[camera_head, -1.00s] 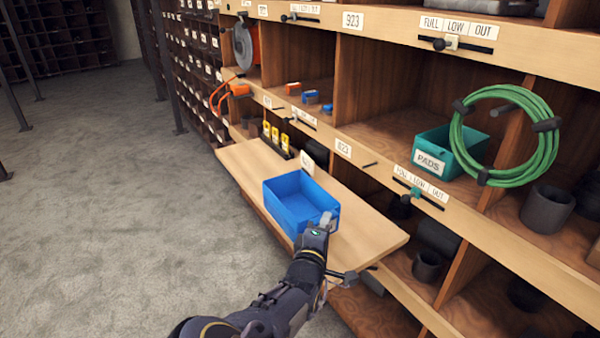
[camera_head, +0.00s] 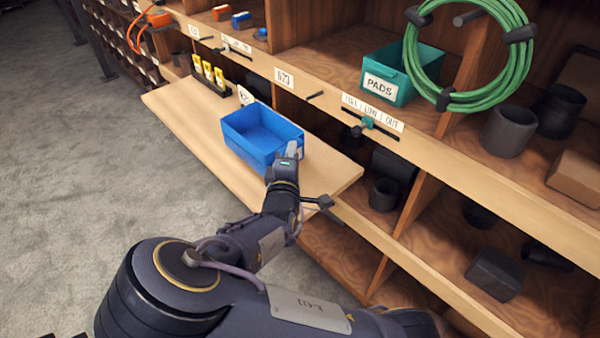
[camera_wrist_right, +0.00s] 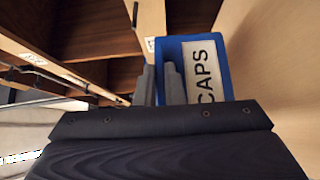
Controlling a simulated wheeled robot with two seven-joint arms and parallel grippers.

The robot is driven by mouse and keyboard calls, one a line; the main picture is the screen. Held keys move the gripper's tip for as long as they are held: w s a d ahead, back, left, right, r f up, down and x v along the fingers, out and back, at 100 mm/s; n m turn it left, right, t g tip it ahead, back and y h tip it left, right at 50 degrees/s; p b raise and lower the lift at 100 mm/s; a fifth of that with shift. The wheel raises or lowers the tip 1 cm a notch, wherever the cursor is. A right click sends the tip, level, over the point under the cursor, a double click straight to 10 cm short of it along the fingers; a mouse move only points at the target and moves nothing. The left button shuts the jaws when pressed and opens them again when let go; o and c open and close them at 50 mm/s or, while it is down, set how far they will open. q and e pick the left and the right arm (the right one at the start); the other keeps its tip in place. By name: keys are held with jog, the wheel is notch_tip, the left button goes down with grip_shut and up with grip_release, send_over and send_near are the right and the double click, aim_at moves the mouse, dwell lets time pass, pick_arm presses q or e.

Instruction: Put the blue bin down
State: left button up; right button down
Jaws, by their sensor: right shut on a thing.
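The blue bin (camera_head: 246,146) is empty inside and is at the pull-out wooden board (camera_head: 326,176). I cannot tell whether its base touches the board or is slightly above it. In the right wrist view the bin (camera_wrist_right: 226,70) shows a white label (camera_wrist_right: 200,72) reading CAPS. My right gripper (camera_head: 292,151) is shut on the bin's near right wall. Its two fingers (camera_wrist_right: 161,84) show close together at the bin's edge in the right wrist view. My left gripper is not in view.
A rack of yellow-tagged items (camera_head: 208,76) stands farther back on the board. A white tag (camera_head: 245,95) stands behind the bin. Shelves behind hold a teal PADS bin (camera_head: 388,88), a green hose coil (camera_head: 524,50) and dark pipe parts (camera_head: 508,130). The board's right end is clear.

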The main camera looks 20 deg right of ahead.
jog(key=shift+s+d+f+b, duration=0.15)
jog(key=shift+d+f, duration=0.2)
jog(key=shift+f, duration=0.6)
jog(key=shift+s+d+f+b, duration=0.15)
jog(key=shift+d+f, duration=0.25)
jog(key=shift+f, duration=0.6)
jog(key=shift+s+d+f+b, duration=0.15)
jog(key=shift+d+f, duration=0.2)
jog(key=shift+f, duration=0.6)
jog(key=shift+f, duration=0.15)
jog(key=c, duration=1.5)
grip_release()
